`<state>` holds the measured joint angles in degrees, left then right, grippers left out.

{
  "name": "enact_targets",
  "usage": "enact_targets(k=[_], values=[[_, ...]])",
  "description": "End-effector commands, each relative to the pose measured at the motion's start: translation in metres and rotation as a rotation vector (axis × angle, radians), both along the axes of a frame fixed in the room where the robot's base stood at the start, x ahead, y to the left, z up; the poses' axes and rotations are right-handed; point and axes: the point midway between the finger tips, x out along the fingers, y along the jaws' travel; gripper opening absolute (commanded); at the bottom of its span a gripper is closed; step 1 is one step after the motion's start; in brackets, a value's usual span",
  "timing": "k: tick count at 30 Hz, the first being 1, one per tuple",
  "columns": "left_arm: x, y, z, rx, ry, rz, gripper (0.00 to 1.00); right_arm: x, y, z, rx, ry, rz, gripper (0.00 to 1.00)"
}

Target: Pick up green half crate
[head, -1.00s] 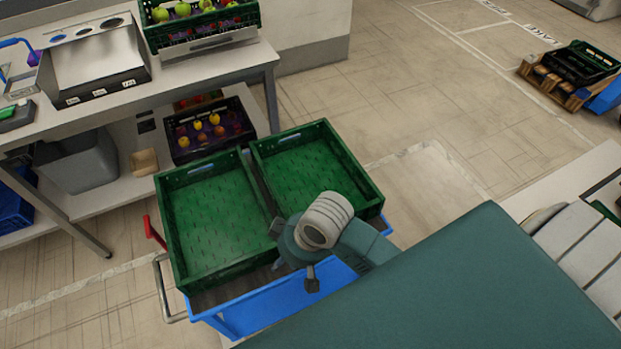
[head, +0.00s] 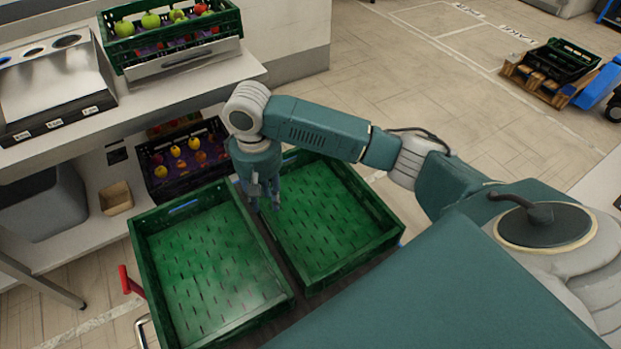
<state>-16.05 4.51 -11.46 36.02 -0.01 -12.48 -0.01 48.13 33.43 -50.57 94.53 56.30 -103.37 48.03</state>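Two empty green half crates sit side by side on a cart. The left crate (head: 205,262) is nearer the cart's red handle. The right crate (head: 325,215) lies beside it, with a narrow gap between them. My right gripper (head: 265,203) points down at the far end of the gap, at the far left corner of the right crate. Its fingers overlap the crate rims in the picture, so I cannot tell whether they touch or grip a rim. My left gripper is out of view.
A table (head: 235,78) at the back left bears a green crate of apples (head: 170,35). A dark crate of fruit (head: 183,160) stands on the lower shelf. A red handle (head: 130,283) sticks out at the cart's left.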

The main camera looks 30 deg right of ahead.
Motion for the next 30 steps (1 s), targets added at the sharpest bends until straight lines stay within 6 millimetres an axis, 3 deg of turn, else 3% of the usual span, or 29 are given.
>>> enact_targets(k=[6, 11, 22, 30], values=[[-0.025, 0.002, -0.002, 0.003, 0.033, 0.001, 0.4, -0.001, -0.002, -0.034, -0.003, 0.006, -0.006, 0.3], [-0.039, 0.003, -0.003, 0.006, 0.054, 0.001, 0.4, 0.0, -0.001, -0.049, -0.002, 0.001, -0.004, 0.3], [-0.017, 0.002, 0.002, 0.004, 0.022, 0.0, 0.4, -0.003, -0.005, -0.094, -0.002, 0.002, -0.004, 0.3], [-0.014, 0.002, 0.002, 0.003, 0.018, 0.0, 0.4, -0.003, -0.004, -0.103, -0.002, -0.001, -0.002, 0.3]])
